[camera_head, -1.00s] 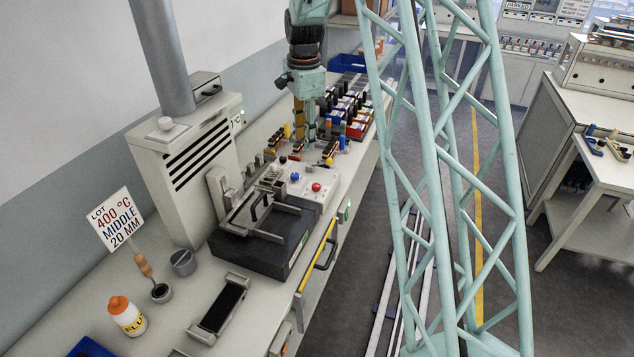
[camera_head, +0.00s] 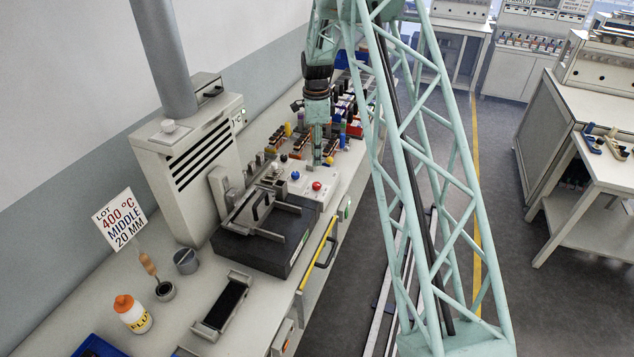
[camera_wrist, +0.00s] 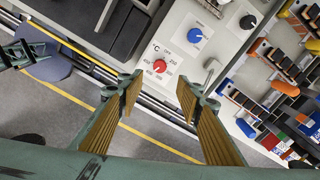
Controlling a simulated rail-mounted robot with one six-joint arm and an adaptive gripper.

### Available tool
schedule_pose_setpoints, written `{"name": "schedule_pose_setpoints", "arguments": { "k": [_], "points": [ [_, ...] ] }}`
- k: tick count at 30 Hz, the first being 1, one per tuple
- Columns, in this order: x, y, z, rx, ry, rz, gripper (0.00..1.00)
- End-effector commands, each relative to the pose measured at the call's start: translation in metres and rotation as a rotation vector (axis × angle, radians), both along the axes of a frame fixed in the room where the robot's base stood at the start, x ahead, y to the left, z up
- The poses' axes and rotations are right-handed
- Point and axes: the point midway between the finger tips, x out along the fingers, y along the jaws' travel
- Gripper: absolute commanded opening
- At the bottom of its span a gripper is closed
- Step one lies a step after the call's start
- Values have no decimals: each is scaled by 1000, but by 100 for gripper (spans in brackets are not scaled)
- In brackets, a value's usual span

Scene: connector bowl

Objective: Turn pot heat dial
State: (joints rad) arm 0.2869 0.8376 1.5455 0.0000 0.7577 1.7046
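A pale control box (camera_head: 322,198) stands on the bench with a red dial (camera_head: 317,186), a blue dial (camera_head: 295,175) and a black dial (camera_head: 283,159). In the wrist view the red dial (camera_wrist: 159,66) has a °C mark and a printed number scale around it. The blue dial (camera_wrist: 195,35) and black dial (camera_wrist: 248,22) sit up and right of it. My gripper (camera_wrist: 158,87) is open and empty, with its orange-padded fingers apart. The red dial appears just beyond the gap between the fingertips, untouched as far as I can tell.
A small lever (camera_wrist: 210,75) stands on the box right of the red dial. The dark pot unit (camera_head: 262,245) adjoins the box, with a yellow rail (camera_head: 319,255) along the bench front. Several coloured bins and parts (camera_head: 350,110) stand behind. A sign (camera_head: 119,219) reads 400 °C, MIDDLE, 20 MM.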

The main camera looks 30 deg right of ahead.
Motion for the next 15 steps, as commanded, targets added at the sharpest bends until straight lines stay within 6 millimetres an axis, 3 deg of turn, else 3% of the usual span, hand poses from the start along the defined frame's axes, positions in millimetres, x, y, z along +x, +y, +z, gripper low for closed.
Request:
{"name": "schedule_pose_setpoints", "arguments": {
  "k": [15],
  "points": [
    [0,0,-4,0,1,-1,33]
  ]
}}
